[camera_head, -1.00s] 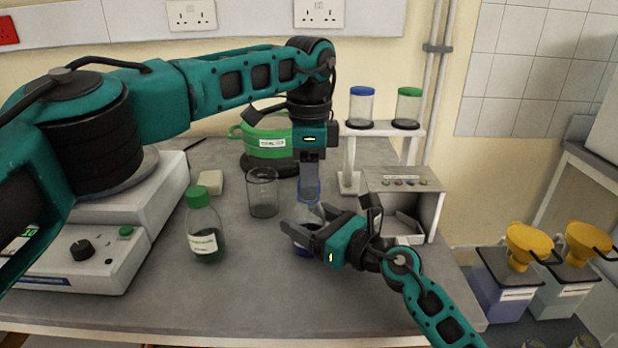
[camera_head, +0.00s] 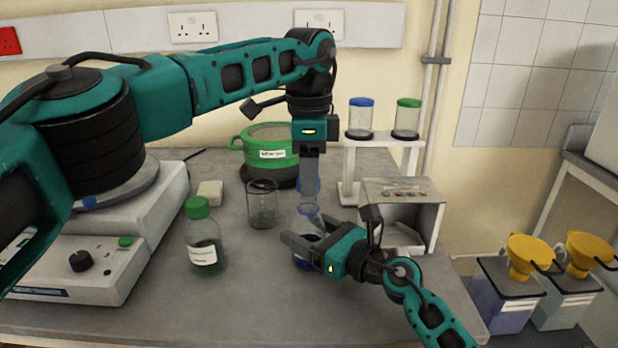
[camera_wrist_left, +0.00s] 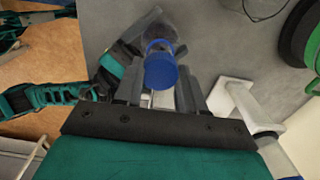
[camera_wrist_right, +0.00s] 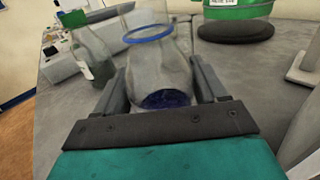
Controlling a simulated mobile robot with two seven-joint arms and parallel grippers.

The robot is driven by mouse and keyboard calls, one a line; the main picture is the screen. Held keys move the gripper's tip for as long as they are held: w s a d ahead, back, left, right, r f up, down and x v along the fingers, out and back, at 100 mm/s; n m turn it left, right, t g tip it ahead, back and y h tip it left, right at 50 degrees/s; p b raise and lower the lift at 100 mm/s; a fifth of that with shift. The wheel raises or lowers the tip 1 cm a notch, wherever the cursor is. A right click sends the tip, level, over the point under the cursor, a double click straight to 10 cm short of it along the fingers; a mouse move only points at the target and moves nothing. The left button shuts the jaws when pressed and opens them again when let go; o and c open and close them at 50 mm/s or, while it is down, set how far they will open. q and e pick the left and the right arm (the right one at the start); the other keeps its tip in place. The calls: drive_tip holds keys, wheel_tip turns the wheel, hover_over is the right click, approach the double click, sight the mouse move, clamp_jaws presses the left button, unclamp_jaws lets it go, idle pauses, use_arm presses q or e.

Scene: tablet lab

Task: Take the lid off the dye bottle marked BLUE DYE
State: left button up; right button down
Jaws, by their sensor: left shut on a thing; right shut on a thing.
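The clear bottle with dark blue dye (camera_head: 302,263) stands at the middle of the bench, and its marking is not visible. My right gripper (camera_head: 304,247) is shut on its body, which also shows between the fingers in the right wrist view (camera_wrist_right: 155,65). A blue ring (camera_wrist_right: 150,33) circles its neck, with no lid on it. My left gripper (camera_head: 309,183) points down above the bottle, shut on the blue lid (camera_wrist_left: 161,71). In the head view the fingers mostly hide the lid, which is clear of the neck.
A green-capped bottle (camera_head: 204,245) and an empty beaker (camera_head: 262,208) stand left of the blue bottle. A green pot (camera_head: 270,148) stands behind. A white rack (camera_head: 349,165) with two jars and a grey box (camera_head: 425,215) stand at right.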

use_arm(q)
drive_tip(key=shift+r, duration=1.5)
use_arm(e)
unclamp_jaws()
